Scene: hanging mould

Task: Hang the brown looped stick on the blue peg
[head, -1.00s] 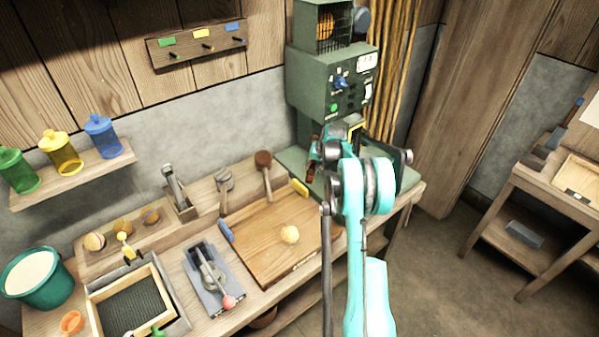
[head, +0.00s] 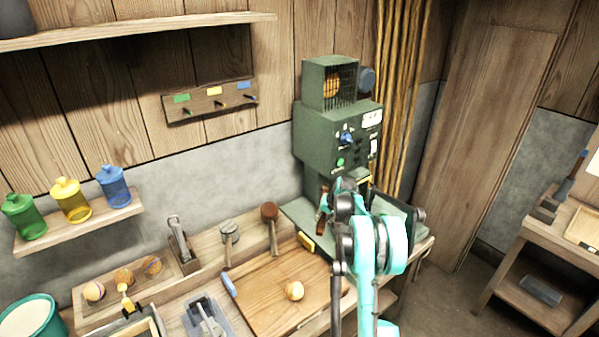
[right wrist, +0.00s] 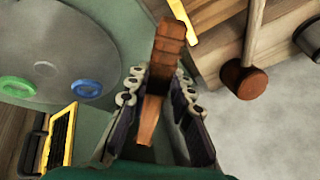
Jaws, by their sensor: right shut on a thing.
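My right gripper (head: 336,208) is in front of the green machine, at the right end of the bench. In the right wrist view its two fingers (right wrist: 157,92) are closed on the brown stick (right wrist: 168,42), which stands out between the fingertips. The stick (head: 321,222) also shows as a small brown piece in the head view; its loop cannot be made out. The blue peg (head: 250,98) is on the wooden wall rack (head: 210,103), under the blue label at its right end. The peg is bare, well up and left of my gripper. My left gripper is out of view.
The green machine (head: 338,135) stands close behind my right gripper. A wooden shelf (head: 140,31) juts out above the rack, and another shelf with coloured jars (head: 72,200) is lower left. A mallet (head: 269,212) leans at the back of the bench. The wall below the rack is clear.

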